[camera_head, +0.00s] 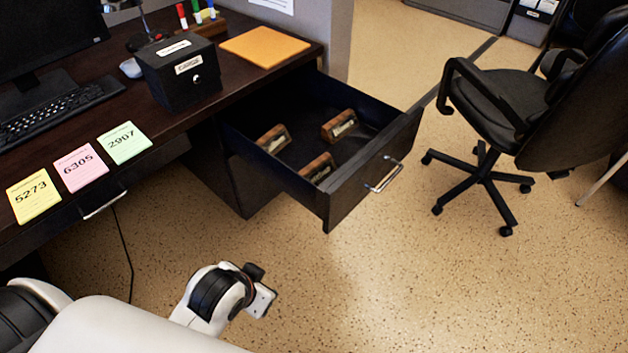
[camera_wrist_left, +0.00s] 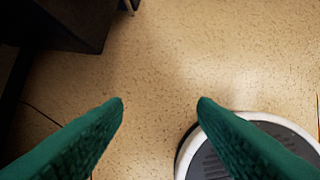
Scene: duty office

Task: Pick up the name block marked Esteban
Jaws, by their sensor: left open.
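Three wooden name blocks lie in the open drawer (camera_head: 375,165) in the head view: one at the left (camera_head: 273,139), one at the back right (camera_head: 340,126) and one near the front (camera_head: 318,169). Their plates carry writing too small to read, so I cannot tell which is marked Esteban. My left gripper (camera_wrist_left: 160,103) is open and empty, its green fingers wide apart above the floor in the left wrist view. In the head view my left wrist is low in front of the drawer and its fingers are hidden. My right gripper is not in view.
The dark desk (camera_head: 110,75) holds a black box (camera_head: 178,75), a keyboard (camera_head: 60,108), an orange envelope (camera_head: 265,46) and notes reading 5273 (camera_head: 33,196), 6305 (camera_head: 81,168) and 2907 (camera_head: 124,142). An office chair (camera_head: 500,110) stands at the right. Floor before the drawer is clear.

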